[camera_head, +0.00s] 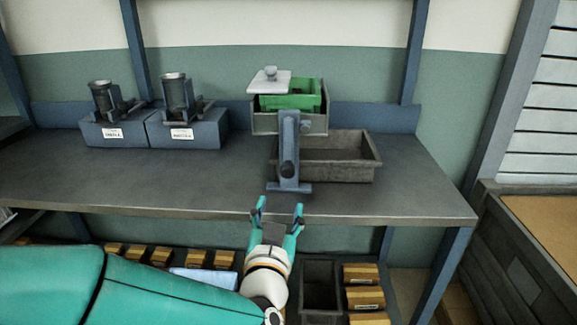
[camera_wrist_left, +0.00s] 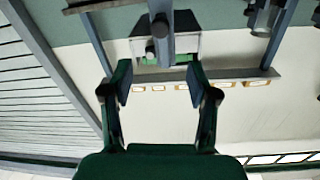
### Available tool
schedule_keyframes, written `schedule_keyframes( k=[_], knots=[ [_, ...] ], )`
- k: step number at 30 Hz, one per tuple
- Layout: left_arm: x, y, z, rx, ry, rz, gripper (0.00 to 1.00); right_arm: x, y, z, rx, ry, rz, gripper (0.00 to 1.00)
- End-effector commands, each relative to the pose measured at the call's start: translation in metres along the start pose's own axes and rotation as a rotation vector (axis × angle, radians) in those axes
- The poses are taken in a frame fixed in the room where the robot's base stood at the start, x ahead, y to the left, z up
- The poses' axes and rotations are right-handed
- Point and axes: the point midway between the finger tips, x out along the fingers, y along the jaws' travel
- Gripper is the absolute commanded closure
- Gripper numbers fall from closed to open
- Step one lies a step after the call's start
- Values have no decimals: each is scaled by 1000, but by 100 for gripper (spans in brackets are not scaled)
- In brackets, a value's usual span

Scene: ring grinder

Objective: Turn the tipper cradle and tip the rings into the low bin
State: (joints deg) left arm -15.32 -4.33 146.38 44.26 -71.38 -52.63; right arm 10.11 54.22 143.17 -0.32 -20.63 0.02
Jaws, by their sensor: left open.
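The tipper cradle (camera_head: 262,124) is a grey box with a green container (camera_head: 290,101) in it, behind a blue-grey upright stand (camera_head: 289,150) with a dark knob (camera_head: 287,170). The low bin (camera_head: 352,173) is a grey open tray to the right of the stand. I cannot make out any rings. My left gripper (camera_head: 278,207) is open and empty at the table's front edge, in front of the stand and apart from it. In the left wrist view the stand (camera_wrist_left: 161,22) shows beyond the open fingers (camera_wrist_left: 161,93). My right gripper is not in view.
A pale plate with a knob (camera_head: 270,82) sits over the cradle's back left. Two blue blocks with dark cups (camera_head: 112,131) (camera_head: 186,131) stand at the back left. The table's middle left (camera_head: 130,180) is clear.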

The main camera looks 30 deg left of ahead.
Motion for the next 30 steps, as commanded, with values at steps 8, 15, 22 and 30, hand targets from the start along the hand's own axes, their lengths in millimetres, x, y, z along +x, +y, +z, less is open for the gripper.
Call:
schedule_keyframes(
  k=[8,15,22,30],
  knots=[
    [57,-1,3,-1,-4,-2,41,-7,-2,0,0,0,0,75],
    [107,0,2,-3,-4,0,41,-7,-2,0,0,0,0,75],
    [138,0,2,-2,-4,3,41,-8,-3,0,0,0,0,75],
    [147,0,2,-2,-3,3,41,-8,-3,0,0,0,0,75]
  ],
)
